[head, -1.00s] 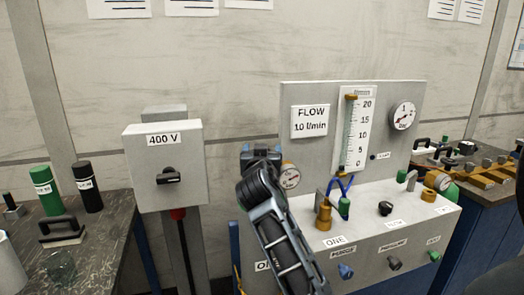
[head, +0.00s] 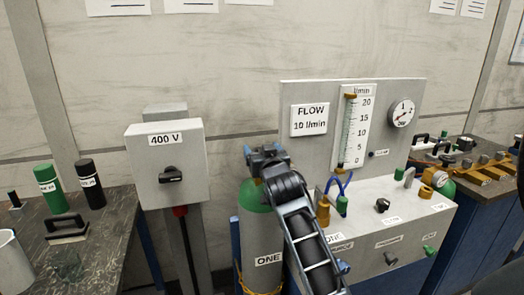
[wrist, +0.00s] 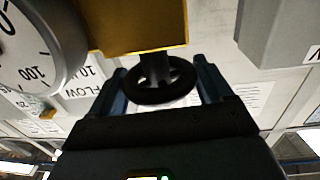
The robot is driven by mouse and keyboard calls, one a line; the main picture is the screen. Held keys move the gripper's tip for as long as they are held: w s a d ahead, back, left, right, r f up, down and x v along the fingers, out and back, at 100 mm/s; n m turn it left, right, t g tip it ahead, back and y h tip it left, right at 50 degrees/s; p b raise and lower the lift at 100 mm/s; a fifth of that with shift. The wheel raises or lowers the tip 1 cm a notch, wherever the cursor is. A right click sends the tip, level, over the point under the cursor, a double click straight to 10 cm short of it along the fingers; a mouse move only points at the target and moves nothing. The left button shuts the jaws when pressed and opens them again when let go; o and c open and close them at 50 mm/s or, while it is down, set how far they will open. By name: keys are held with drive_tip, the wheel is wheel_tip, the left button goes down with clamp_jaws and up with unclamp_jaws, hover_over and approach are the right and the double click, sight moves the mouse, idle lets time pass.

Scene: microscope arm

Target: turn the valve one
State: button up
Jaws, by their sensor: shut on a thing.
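A gas cylinder labelled ONE (head: 252,232), grey with a green shoulder, stands left of the flow panel. My gripper (head: 264,155) is at its top. In the wrist view, a black valve handwheel (wrist: 153,93) sits between my two blue fingers, under a brass-coloured valve body (wrist: 135,28). My gripper is shut on the handwheel. In the head view, the gripper and arm hide the handwheel. A round gauge (wrist: 35,45) is close beside the valve in the wrist view.
The grey 400 V box (head: 168,185) stands left of the cylinder. The flow panel (head: 305,150) and its console (head: 372,225) with knobs are close on the right. A dark bench (head: 100,235) with bottles is at the left.

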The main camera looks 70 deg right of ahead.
drive_tip(key=o, duration=1)
drive_tip(key=shift+c, duration=0.2)
drive_tip(key=shift+a, duration=0.1)
drive_tip(key=shift+s+a+f, duration=0.15)
drive_tip(key=shift+s+a, duration=0.1)
drive_tip(key=shift+a, duration=0.05)
drive_tip(key=b+v, duration=0.2)
drive_tip(key=v, duration=0.5)
